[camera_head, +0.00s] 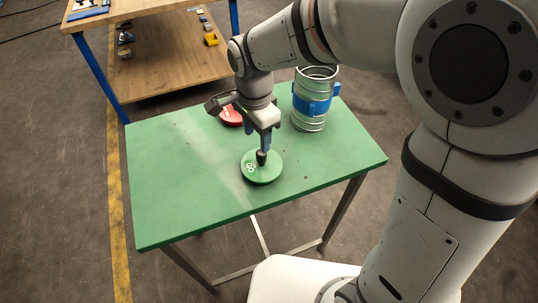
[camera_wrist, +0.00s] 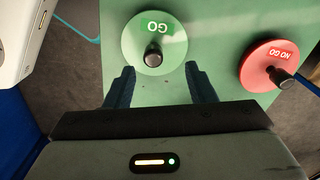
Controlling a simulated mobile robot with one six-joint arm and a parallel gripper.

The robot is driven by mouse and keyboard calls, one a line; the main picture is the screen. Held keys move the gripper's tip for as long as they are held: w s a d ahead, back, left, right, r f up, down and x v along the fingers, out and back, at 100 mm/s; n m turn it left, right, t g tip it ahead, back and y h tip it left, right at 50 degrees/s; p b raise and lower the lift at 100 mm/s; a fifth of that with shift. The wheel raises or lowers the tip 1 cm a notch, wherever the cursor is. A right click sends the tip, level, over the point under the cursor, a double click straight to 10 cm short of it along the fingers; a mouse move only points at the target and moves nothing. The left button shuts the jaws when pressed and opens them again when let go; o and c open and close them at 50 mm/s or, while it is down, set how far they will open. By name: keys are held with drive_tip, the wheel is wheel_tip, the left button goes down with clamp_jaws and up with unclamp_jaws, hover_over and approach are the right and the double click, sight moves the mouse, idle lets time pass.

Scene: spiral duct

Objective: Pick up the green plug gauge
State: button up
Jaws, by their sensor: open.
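The green plug gauge (camera_head: 261,169) is a round green disc marked GO with a black knob on top. It lies flat on the green table (camera_head: 170,205), near its front edge. In the wrist view the green plug gauge (camera_wrist: 140,40) is just beyond the fingertips, with its knob roughly centred between them. My gripper (camera_head: 267,150) points down over the gauge in the head view. In the wrist view my gripper (camera_wrist: 160,78) has its two blue fingers apart, with nothing between them. I cannot tell the exact height of the fingertips above the knob.
A red NO GO gauge (camera_wrist: 268,66) lies to the right in the wrist view; in the head view the red gauge (camera_head: 231,117) is partly behind my arm. A metal spiral duct (camera_head: 311,117) with a blue clamp stands behind. A wooden bench (camera_head: 165,72) is beyond. The table's left side is clear.

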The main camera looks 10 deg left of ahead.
sight(261, 153)
drive_tip(key=f, duration=0.4)
drive_tip(key=d+f+p, duration=0.1)
drive_tip(key=f, duration=0.2)
drive_tip(key=shift+s+f, duration=0.1)
drive_tip(key=shift+c, duration=0.2)
clamp_jaws()
idle(0.4)
